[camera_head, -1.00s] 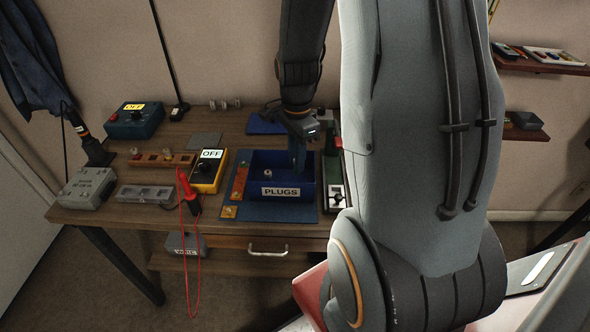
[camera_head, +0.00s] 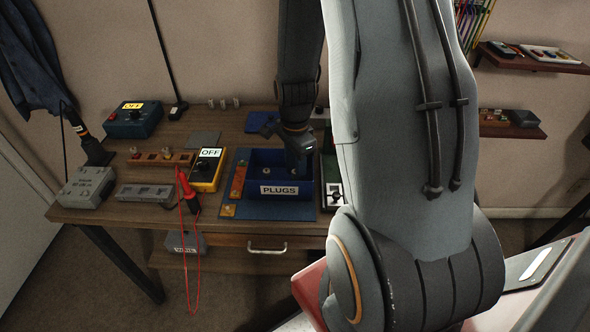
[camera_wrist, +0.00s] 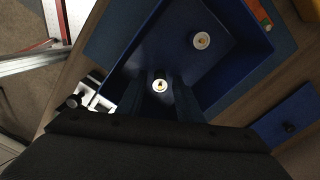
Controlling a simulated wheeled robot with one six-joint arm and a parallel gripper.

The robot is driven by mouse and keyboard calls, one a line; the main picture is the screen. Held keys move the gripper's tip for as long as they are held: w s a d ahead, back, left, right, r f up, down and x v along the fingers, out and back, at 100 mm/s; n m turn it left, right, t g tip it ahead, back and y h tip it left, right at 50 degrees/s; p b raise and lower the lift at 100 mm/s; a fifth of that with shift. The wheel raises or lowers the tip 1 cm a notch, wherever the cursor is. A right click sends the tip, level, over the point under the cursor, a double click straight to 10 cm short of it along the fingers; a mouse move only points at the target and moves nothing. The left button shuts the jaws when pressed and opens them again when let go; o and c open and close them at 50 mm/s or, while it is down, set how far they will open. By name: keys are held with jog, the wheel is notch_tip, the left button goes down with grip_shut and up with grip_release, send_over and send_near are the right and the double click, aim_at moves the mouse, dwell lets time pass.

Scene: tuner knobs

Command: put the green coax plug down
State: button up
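The blue bin labelled PLUGS (camera_head: 287,190) stands on the desk. My gripper (camera_head: 304,166) hangs at the right part of the bin, pointing down. In the wrist view the two dark fingers of my gripper (camera_wrist: 161,78) flank a round plug with a pale rim and gold centre (camera_wrist: 160,86). I cannot tell whether they touch it, and no green shows on it. A second pale round plug (camera_wrist: 201,40) is on the bin floor, apart from the fingers; it also shows in the head view (camera_head: 266,171).
A yellow box marked OFF (camera_head: 207,170) and a red probe (camera_head: 189,196) are left of the bin. A black-and-white device (camera_head: 333,194) is close on its right. A blue pad (camera_head: 260,122) lies behind. My arm hides the desk's right end.

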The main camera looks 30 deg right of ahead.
notch_tip(320, 180, up, 12)
jog(key=b, duration=0.2)
jog(key=s+a+n, duration=0.3)
jog(key=a+n, duration=0.3)
jog(key=n, duration=0.3)
jog(key=s+a+f+n+t, duration=0.1)
jog(key=s+a+n, duration=0.3)
jog(key=a+n, duration=0.3)
jog(key=shift+a+n, duration=0.3)
jog(key=shift+n, duration=0.9)
